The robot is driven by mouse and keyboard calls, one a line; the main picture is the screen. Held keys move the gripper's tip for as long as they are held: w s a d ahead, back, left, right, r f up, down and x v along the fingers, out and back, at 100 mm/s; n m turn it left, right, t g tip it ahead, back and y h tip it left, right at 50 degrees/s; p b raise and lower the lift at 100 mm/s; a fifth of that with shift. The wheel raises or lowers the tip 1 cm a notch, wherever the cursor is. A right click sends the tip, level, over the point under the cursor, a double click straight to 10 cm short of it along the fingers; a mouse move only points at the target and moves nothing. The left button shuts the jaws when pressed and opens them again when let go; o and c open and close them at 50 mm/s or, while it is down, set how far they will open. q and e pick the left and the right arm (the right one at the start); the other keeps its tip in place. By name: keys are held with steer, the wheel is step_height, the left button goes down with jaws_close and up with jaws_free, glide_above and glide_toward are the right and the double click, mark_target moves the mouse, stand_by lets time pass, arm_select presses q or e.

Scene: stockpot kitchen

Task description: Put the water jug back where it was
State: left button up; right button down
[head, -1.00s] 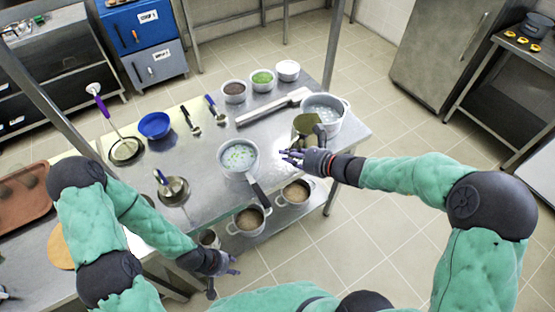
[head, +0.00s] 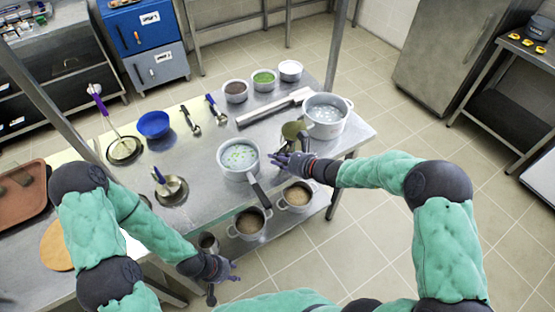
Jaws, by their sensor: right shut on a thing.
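Whether the jug's base touches the table cannot be told. My left gripper (head: 225,281) is open and empty, low in front of the table's near edge.
The saucepan's dark handle (head: 259,194) points toward me, close below my right gripper. Bowls (head: 263,79) line the far edge. A blue bowl (head: 153,124) and ladles lie to the left. Pots (head: 249,221) of brown contents stand on the lower shelf.

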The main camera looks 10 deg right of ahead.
steer(key=shift+r, duration=0.15)
steer(key=c, duration=1.6)
jaws_free()
steer(key=shift+f, duration=0.25)
steer(key=o, duration=0.5)
steer(key=shift+c, duration=0.2)
steer(key=shift+r, duration=0.1)
